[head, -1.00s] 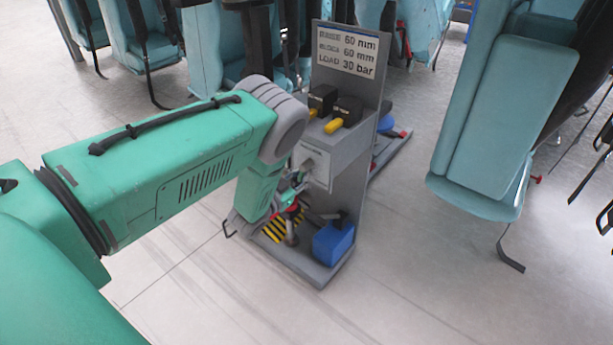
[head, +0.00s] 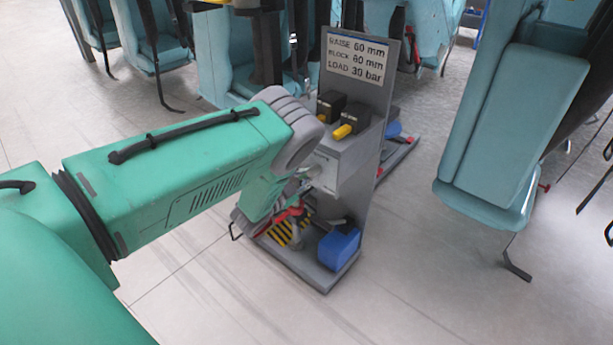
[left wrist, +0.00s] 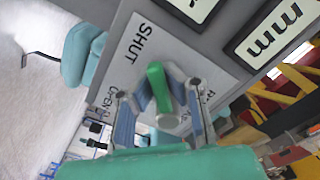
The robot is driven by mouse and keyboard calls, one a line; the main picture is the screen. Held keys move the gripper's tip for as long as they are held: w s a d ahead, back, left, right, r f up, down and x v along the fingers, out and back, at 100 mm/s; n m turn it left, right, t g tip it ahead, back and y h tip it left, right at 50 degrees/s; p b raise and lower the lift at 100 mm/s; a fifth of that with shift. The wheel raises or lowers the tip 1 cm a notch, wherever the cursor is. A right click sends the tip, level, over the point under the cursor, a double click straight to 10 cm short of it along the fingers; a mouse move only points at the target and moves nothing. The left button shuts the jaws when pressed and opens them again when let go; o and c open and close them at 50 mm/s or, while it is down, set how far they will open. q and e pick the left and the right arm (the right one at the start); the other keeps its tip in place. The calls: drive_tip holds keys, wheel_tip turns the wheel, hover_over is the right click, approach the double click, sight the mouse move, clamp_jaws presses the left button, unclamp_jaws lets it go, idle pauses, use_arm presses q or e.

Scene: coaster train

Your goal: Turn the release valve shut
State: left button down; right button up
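The release valve's green lever (left wrist: 157,88) stands out from a light grey plate (left wrist: 135,62) marked SHUT and OPEN in the left wrist view. My left gripper (left wrist: 160,82) has one finger on each side of the lever, tips angled in against it; it looks shut on it. The lever lies between the two labels' side and another partly hidden label at right. In the head view my left gripper (head: 302,182) is at the front of the grey stand (head: 372,125), mostly hidden by my green forearm. My right gripper does not show.
The stand bears a sign (head: 356,58), black blocks with yellow ends (head: 342,131), a blue box (head: 339,247) and a yellow-black striped patch (head: 283,234) on its base. Blue seats (head: 515,130) stand at right and behind. The floor in front is clear.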

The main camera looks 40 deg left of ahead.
use_arm(q)
drive_tip(key=shift+s, duration=0.1)
drive_tip(key=c, duration=1.6)
unclamp_jaws()
drive_tip(key=shift+d, duration=0.1)
drive_tip(key=shift+s, duration=0.3)
drive_tip(key=s, duration=0.7)
drive_tip(key=s+a, duration=0.1)
drive_tip(key=s, duration=0.3)
drive_tip(key=shift+s, duration=0.2)
